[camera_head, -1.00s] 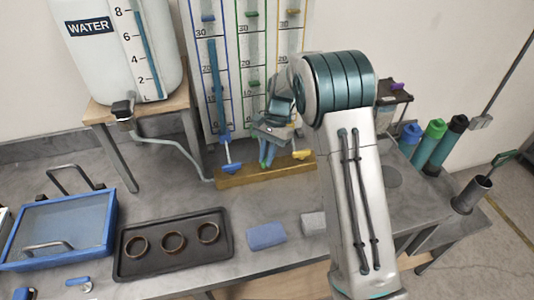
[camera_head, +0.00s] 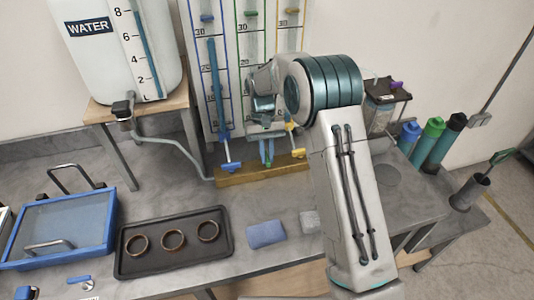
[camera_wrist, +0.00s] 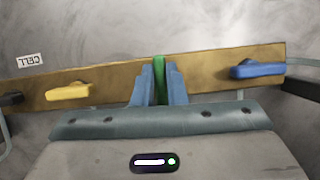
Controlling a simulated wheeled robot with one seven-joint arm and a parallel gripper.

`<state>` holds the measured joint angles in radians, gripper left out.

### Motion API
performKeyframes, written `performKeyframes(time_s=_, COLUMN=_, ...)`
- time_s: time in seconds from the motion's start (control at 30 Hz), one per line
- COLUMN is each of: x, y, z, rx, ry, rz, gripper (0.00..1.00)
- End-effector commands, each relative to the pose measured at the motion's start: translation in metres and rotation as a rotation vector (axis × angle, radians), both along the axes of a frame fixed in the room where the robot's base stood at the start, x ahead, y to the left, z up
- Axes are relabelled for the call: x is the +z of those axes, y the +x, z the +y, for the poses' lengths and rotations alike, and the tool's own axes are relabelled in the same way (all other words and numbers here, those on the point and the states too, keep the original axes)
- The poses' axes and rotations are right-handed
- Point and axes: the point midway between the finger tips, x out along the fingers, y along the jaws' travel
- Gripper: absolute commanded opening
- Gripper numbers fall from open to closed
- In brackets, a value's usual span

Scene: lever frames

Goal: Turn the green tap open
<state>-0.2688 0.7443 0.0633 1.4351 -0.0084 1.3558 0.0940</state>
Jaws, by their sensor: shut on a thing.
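The green tap handle (camera_wrist: 160,80) stands between the two blue fingers of my gripper (camera_wrist: 161,86) in the wrist view. The fingers are shut on it. It points across the wooden bar (camera_wrist: 215,76), while the yellow tap handle (camera_wrist: 68,92) and the blue tap handle (camera_wrist: 258,70) lie roughly along the bar. In the head view my gripper (camera_head: 267,152) is at the bar's middle, between the blue tap (camera_head: 231,166) and the yellow tap (camera_head: 298,155). The green tap's body is mostly hidden there by my gripper.
A scaled panel (camera_head: 212,90) with coloured tubes rises behind the bar. A water tank (camera_head: 120,50) on a stand is at the left, its hose running to the bar. A dark tray (camera_head: 135,268) with rings and a blue sponge (camera_head: 265,235) lie in front.

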Motion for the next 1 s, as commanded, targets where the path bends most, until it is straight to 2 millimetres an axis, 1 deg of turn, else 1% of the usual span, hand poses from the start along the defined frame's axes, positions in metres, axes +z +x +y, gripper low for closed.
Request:
performKeyframes(time_s=0.23, x=0.0011, y=0.0012, z=0.0002, rx=0.055, ry=0.001, rz=-0.005, gripper=0.0)
performKeyframes(time_s=0.67, x=0.0012, y=0.0013, z=0.0002, rx=0.064, ry=0.001, rz=-0.006, gripper=0.0)
performKeyframes(time_s=0.7, x=0.0013, y=0.0014, z=0.0003, rx=0.064, ry=0.001, rz=-0.006, gripper=0.17)
performKeyframes(time_s=0.77, x=0.0012, y=0.0013, z=0.0003, rx=0.064, ry=0.002, rz=-0.006, gripper=0.34)
performKeyframes(time_s=1.0, x=0.0005, y=0.0006, z=0.0001, rx=0.063, ry=0.001, rz=-0.003, gripper=0.34)
